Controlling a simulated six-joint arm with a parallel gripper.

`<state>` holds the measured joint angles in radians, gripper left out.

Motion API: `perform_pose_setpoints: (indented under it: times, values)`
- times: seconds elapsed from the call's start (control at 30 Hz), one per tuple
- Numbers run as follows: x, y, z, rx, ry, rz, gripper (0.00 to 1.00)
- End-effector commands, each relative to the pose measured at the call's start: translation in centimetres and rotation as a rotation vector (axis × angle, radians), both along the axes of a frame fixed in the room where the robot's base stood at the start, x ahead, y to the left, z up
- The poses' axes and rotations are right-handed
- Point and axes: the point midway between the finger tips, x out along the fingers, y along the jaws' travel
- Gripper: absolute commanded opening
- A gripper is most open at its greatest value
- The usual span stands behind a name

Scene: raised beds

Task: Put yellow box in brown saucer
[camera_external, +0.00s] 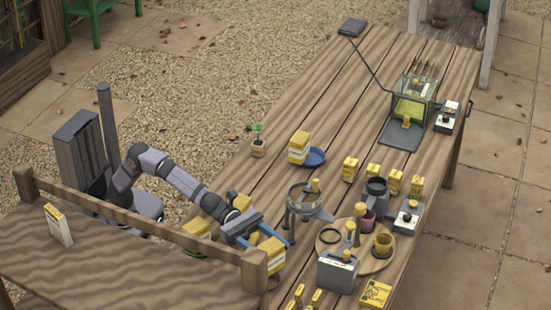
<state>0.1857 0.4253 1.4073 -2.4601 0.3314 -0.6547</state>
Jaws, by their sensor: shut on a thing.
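My gripper (267,241), with blue fingers, is at the near left part of the long wooden table. It is shut on a yellow box (270,255), which shows just below the fingers; its lower part is partly hidden by the wooden post.
A grey-rimmed stand (304,197) is close to the right of my gripper. A wooden rail (150,220) and post are in front. Several small yellow boxes (373,172) and a glass case (412,103) stand farther back. The table's far left is mostly clear.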

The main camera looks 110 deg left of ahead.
Motion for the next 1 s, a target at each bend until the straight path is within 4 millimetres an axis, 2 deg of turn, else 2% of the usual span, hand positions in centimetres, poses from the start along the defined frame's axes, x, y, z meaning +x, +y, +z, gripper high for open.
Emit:
perform_pose_setpoints:
  times: [0.1, 0.93, 0.97, 1.0]
  values:
    - [0.0, 0.0, -1.0, -0.001, -0.002, 0.000, 0.30]
    - [0.0, 0.0, -2.1, 0.000, -0.003, 0.000, 0.30]
    - [0.0, 0.0, -2.0, 0.000, -0.002, 0.001, 0.62]
    - [0.0, 0.0, -2.0, 0.001, -0.001, 0.001, 0.71]
